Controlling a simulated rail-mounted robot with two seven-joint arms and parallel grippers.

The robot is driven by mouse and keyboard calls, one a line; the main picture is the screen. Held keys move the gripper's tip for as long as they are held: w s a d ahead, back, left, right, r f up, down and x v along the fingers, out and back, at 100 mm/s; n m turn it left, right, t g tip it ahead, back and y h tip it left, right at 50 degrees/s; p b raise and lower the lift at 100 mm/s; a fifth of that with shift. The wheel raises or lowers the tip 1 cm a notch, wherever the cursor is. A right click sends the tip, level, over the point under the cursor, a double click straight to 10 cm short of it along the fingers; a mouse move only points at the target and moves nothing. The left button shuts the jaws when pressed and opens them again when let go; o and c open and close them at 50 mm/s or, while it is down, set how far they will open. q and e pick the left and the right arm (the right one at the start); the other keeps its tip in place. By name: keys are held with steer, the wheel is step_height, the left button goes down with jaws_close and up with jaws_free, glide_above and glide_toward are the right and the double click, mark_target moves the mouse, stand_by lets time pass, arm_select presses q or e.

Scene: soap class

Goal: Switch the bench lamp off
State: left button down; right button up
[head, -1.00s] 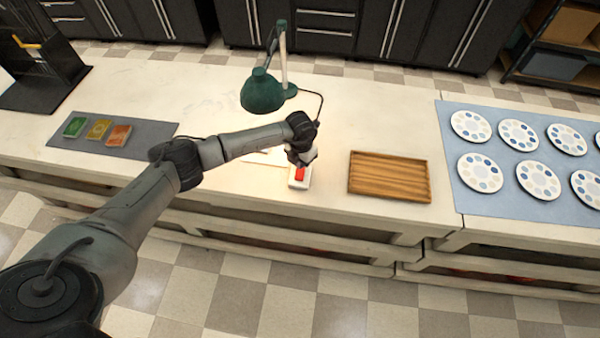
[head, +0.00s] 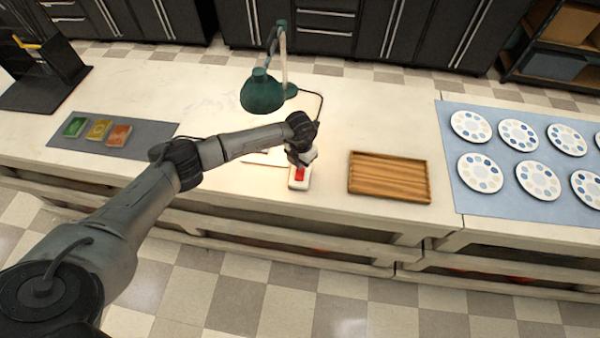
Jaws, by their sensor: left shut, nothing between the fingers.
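The green bench lamp (head: 263,92) stands on the bench, its shade tilted down. The bench surface under it looks brightly lit. Its cord runs to the right and down behind my left gripper. A white switch box with a red rocker (head: 299,175) lies near the bench's front edge. My left gripper (head: 300,162) is shut and empty, pointing down at the far end of the switch box. I cannot tell whether its fingertips touch the rocker. My right gripper is not in view.
A wooden tray (head: 390,178) lies right of the switch. A blue mat (head: 450,120) with several round palettes is further right. A grey mat (head: 60,142) with three coloured soap bars is at the left. A white sheet (head: 262,157) lies partly behind my arm.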

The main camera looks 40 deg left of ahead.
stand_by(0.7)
arm_select(q)
steer(key=shift+f+b, duration=0.5)
steer(key=shift+f, duration=0.15)
steer(key=shift+f+b, duration=0.55)
steer(key=shift+f, duration=0.15)
stand_by(0.5)
steer(key=shift+r+p, duration=1.2)
steer(key=shift+r, duration=0.25)
steer(key=shift+r+p, duration=1.6)
steer(key=shift+r, duration=0.5)
